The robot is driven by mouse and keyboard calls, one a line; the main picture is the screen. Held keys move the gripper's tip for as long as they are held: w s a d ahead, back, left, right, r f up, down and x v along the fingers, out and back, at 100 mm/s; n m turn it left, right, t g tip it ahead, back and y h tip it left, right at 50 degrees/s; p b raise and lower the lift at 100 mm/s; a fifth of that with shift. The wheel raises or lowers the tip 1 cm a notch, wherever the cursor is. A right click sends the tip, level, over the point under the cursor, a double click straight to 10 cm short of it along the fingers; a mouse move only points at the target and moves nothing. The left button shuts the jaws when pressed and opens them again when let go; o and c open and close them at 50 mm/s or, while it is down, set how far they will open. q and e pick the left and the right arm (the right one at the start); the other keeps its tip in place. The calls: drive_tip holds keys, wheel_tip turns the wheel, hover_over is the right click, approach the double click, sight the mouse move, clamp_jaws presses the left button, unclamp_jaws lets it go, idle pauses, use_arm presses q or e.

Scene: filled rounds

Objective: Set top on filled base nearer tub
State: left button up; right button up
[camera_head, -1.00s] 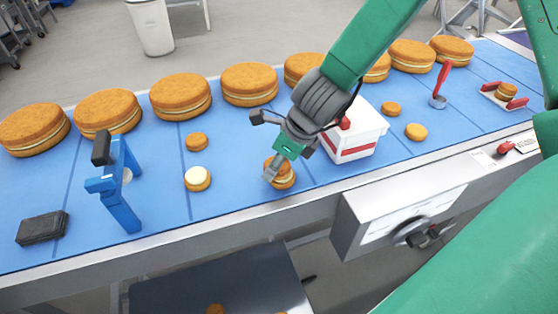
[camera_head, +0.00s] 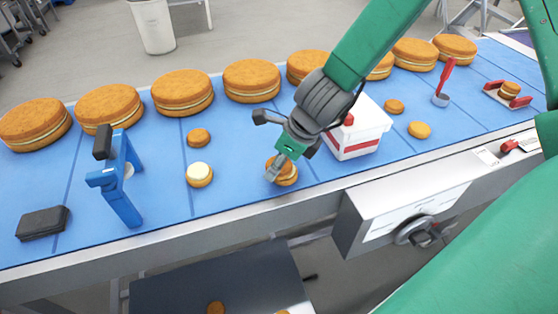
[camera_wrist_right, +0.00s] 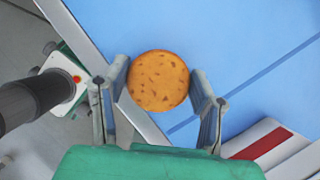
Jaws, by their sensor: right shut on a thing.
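My right gripper (camera_head: 277,172) is shut on a round brown top (camera_wrist_right: 158,81), which sits between its two fingers in the right wrist view. In the head view the top is at or just above a filled base (camera_head: 287,183) beside the white tub (camera_head: 357,137) with a red stripe. Pale filling shows below the top, but I cannot tell whether the two touch. Another filled base (camera_head: 199,175), with pale cream uncovered, stands further left of the tub. My left gripper is not in view.
Loose small rounds (camera_head: 198,138), (camera_head: 394,106) and (camera_head: 419,130) lie on the blue belt (camera_head: 240,135). A blue stand (camera_head: 122,190) and black block (camera_head: 42,223) are at left. Large cakes (camera_head: 181,92) line the back. A red-handled tool (camera_head: 441,97) stands right.

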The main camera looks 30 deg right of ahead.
drive_tip(key=shift+f, duration=0.15)
drive_tip(key=o, duration=0.9)
drive_tip(key=shift+d, duration=0.25)
drive_tip(key=shift+c, duration=0.2)
drive_tip(key=shift+d+f, duration=0.1)
drive_tip(key=shift+d, duration=0.05)
drive_tip(key=o, duration=0.5)
drive_tip(key=shift+a, duration=0.25)
